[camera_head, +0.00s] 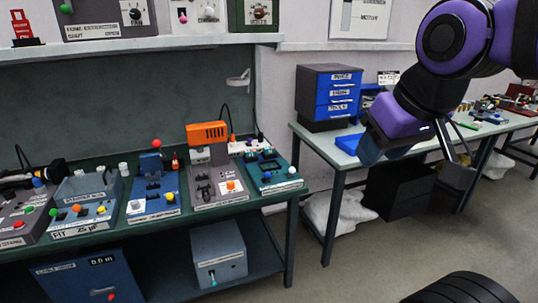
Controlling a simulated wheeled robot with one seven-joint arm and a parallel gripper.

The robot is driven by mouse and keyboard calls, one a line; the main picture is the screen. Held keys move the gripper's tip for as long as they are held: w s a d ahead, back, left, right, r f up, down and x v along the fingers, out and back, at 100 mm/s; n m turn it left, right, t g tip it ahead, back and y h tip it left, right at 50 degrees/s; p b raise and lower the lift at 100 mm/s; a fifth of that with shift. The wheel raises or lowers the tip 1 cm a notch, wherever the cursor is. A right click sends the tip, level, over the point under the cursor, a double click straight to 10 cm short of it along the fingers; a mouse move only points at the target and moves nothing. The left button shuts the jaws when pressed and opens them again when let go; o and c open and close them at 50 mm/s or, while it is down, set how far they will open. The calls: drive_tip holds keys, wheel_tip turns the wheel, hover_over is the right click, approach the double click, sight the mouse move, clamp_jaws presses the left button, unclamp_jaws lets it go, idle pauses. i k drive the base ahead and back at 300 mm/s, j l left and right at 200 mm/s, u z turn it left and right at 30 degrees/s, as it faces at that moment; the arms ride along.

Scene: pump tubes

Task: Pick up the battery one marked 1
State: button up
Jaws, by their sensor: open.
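No battery with a readable 1 can be made out in the head view; the small labels are too blurred to tell. My gripper (418,162) hangs from my purple and black arm at the right, in front of the right-hand table. Its jaws are apart and I see nothing between them. The gripper and arm hide part of that table's top and of what stands on it.
The dark green bench (292,190) at the left carries several panels with coloured knobs and an orange device (207,132). A blue drawer cabinet (338,95) stands on the right table (336,141). Black boxes (398,190) sit beneath.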

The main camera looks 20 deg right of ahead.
sight(250, 156)
drive_tip(key=i+l+u, duration=0.3)
drive_tip(key=i+l, duration=0.15)
drive_tip(key=l, duration=0.15)
drive_tip(key=i+l+u, duration=0.15)
drive_tip(key=l, duration=0.2)
drive_tip(key=i+l+u, duration=0.1)
drive_tip(key=i+l, duration=0.15)
drive_tip(key=i+l+u, duration=0.15)
drive_tip(key=l, duration=0.3)
drive_tip(key=i+l+u, duration=0.15)
drive_tip(key=l, duration=0.25)
drive_tip(key=i+l+u, duration=0.15)
drive_tip(key=l, duration=0.25)
drive_tip(key=i+l+u, duration=0.15)
drive_tip(key=l, duration=0.3)
